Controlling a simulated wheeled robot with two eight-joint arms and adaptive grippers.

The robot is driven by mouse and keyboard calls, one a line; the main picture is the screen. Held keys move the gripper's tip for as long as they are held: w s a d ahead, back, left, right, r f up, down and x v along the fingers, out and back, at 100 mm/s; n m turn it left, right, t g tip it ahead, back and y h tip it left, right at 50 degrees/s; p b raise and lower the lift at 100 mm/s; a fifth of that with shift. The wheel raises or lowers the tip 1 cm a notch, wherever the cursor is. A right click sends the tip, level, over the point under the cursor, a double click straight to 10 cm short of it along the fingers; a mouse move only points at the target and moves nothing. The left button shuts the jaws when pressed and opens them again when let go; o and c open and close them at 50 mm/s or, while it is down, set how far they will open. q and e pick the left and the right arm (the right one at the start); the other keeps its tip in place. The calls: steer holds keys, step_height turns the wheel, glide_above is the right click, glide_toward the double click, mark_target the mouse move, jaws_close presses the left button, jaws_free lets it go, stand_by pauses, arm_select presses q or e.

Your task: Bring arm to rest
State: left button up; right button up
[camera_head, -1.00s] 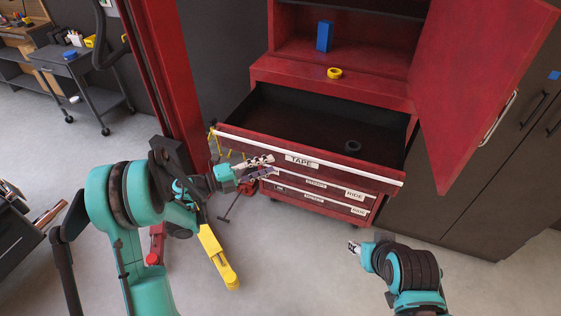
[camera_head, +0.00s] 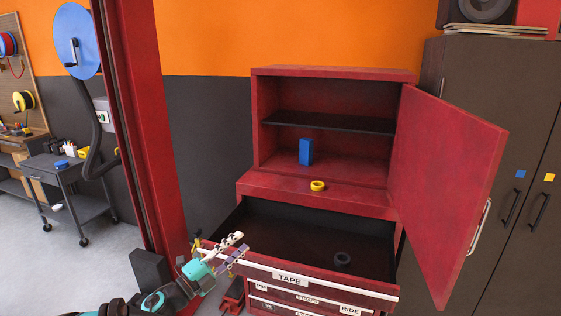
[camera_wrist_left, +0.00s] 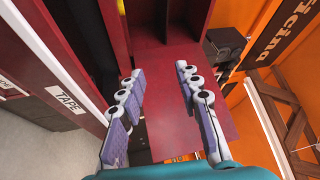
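My left gripper (camera_head: 234,249) is in front of the left end of the open drawer labelled TAPE (camera_head: 290,279). In the left wrist view its two fingers (camera_wrist_left: 160,95) are spread apart with nothing between them. The drawer front with its TAPE label also shows there at the left (camera_wrist_left: 66,101). My right gripper is out of the head view. A dark tape roll (camera_head: 342,258) lies inside the open drawer, and a yellow tape roll (camera_head: 318,186) lies on the ledge above it.
The red cabinet (camera_head: 330,73) has its door (camera_head: 445,190) swung open to the right. A blue box (camera_head: 306,152) stands inside. A red lift post (camera_head: 150,120) rises close to my left arm. Dark lockers (camera_head: 520,110) stand at the right; a cart (camera_head: 66,172) is at the far left.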

arm_select(q)
steer(key=a+r+n+t+y, duration=0.5)
steer(key=r+n+y, duration=0.2)
steer(key=r+n, duration=0.15)
steer(key=s+a+n+g+y, duration=0.2)
steer(key=s+a+n+y, duration=0.4)
steer(key=n+y, duration=0.4)
steer(key=s+d+f+n+g+h, duration=0.1)
steer(key=s+d+f+n+g, duration=0.1)
steer(key=s+f, duration=0.4)
steer(key=s+d+f+n+g+h, duration=0.1)
steer(key=s+d+f+n+g, duration=0.1)
steer(key=s+f+g, duration=0.3)
steer(key=s+d+f+n+g+h, duration=0.1)
steer(key=s+f+g, duration=0.3)
steer(key=s+f, duration=0.4)
steer(key=s+d+n, duration=0.1)
steer(key=s, duration=0.3)
steer(key=shift+s+d+f+n, duration=0.15)
steer(key=shift+d+f+n, duration=0.1)
steer(key=shift+f+n, duration=0.1)
